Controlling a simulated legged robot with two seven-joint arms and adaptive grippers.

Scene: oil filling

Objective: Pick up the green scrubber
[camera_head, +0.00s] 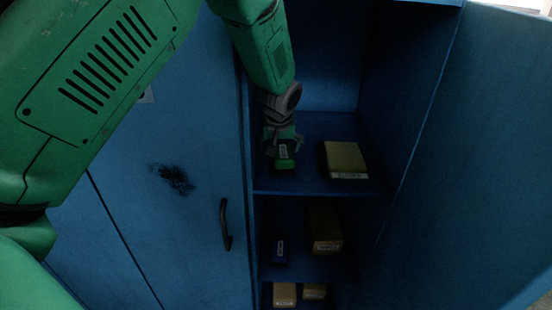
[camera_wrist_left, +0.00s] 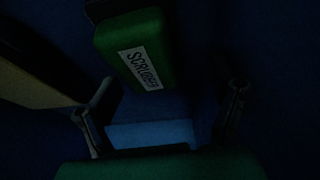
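The green scrubber (camera_head: 285,162) is a block with a white label on the upper shelf of the open blue cabinet. In the left wrist view the scrubber (camera_wrist_left: 150,52) is at the upper middle, its label reading SCRUBBER. My left gripper (camera_head: 284,140) is at the scrubber, partly covering it in the head view. In the left wrist view its two fingers (camera_wrist_left: 170,100) are spread apart, with nothing held between them. The scrubber lies beyond the gap, nearer the left finger. Contact is too dark to judge. My right gripper is not in view.
A yellowish box (camera_head: 345,158) sits right of the scrubber on the same shelf. The shelf below holds a dark blue item (camera_head: 281,250) and a brown box (camera_head: 325,230). More boxes (camera_head: 285,294) are lower down. The closed left door (camera_head: 195,235) and open right door (camera_head: 470,160) flank the opening.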

